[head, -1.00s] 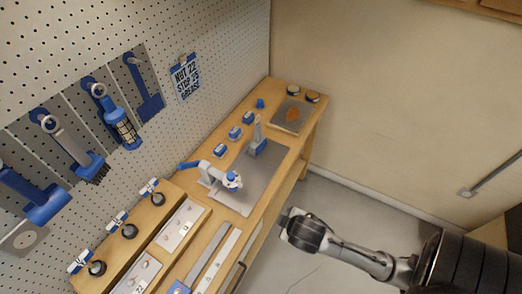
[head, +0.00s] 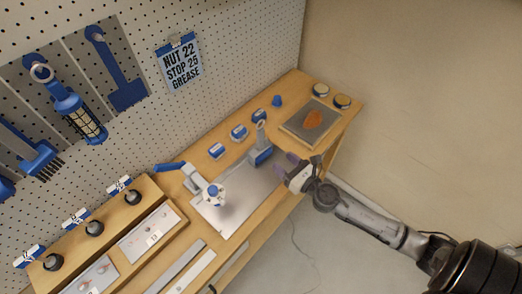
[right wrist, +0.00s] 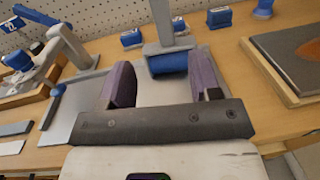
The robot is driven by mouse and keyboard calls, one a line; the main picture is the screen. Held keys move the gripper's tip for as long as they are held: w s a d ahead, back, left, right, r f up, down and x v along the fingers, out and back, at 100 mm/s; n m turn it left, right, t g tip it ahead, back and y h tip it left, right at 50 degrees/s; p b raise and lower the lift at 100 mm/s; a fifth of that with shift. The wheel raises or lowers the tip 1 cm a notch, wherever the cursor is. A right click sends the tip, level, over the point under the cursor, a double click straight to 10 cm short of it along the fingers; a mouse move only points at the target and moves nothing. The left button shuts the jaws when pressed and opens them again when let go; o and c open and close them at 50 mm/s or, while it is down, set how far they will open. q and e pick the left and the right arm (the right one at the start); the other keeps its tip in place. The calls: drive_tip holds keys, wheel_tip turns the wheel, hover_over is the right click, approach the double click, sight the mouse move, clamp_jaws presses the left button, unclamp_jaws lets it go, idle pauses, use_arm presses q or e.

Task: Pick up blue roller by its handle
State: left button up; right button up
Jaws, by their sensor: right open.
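The blue roller (head: 262,157) stands on the grey metal plate on the bench, its light grey handle (head: 260,133) pointing up. In the right wrist view the blue roller (right wrist: 167,63) lies just beyond my fingertips, between their lines, with its grey handle (right wrist: 162,18) rising above. My right gripper (head: 289,164) is open and empty, just right of the roller and apart from it. In the right wrist view its two purple fingers (right wrist: 164,80) are spread wide. My left gripper is not in view.
A grey stand with a blue lever (head: 193,180) is left of the roller. Small blue blocks (head: 239,132) line the back. Tools hang on the pegboard (head: 230,50).

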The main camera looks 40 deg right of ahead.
sight(262, 142)
drive_tip(key=w, duration=0.7)
drive_tip(key=shift+r+p, duration=0.1)
drive_tip(key=shift+p, duration=0.25)
drive_tip(key=shift+w+a, duration=0.1)
drive_tip(key=shift+w, duration=3.3)
clamp_jaws()
